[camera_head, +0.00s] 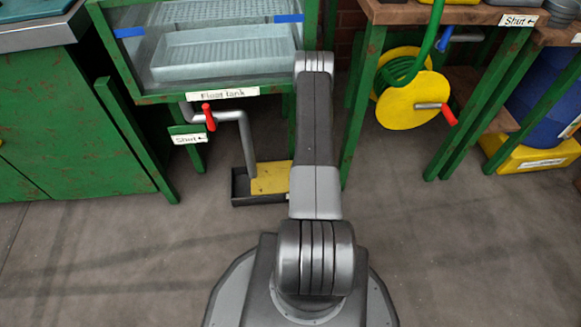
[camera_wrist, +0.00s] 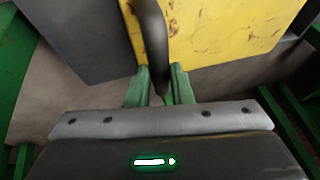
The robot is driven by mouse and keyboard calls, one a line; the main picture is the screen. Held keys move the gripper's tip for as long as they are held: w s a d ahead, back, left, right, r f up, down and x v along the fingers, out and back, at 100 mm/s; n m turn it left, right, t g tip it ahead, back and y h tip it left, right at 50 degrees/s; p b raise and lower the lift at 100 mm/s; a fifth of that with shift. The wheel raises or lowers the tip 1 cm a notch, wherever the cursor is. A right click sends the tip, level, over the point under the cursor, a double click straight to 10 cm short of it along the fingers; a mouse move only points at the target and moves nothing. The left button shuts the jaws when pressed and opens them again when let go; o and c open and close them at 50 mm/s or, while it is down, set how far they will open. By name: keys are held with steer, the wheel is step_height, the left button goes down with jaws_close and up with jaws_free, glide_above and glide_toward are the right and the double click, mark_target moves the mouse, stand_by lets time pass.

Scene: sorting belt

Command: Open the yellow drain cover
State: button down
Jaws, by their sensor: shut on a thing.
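The yellow drain cover (camera_head: 271,178) lies over the right part of a low dark drain box (camera_head: 241,187) on the floor under the float tank. My arm hides the cover's right end in the head view. In the wrist view the yellow cover (camera_wrist: 225,35) fills the upper right, with worn dark marks. My gripper is hidden in the head view.
The float tank (camera_head: 215,50) stands above the drain box. A grey pipe (camera_head: 247,140) with a red valve handle (camera_head: 209,117) runs down to the box. A yellow hose reel (camera_head: 412,100) hangs on the right under a bench. The floor in front is clear.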

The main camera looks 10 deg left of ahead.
steer(key=d, duration=0.2)
steer(key=w+d, duration=0.1)
steer(key=shift+w+d, duration=0.15)
steer(key=shift+d, duration=0.25)
steer(key=c, duration=1.3)
jaws_free()
steer(key=p+v, duration=0.4)
steer(key=v, duration=0.9)
steer(key=shift+d+r, duration=0.2)
steer(key=shift+r, duration=0.15)
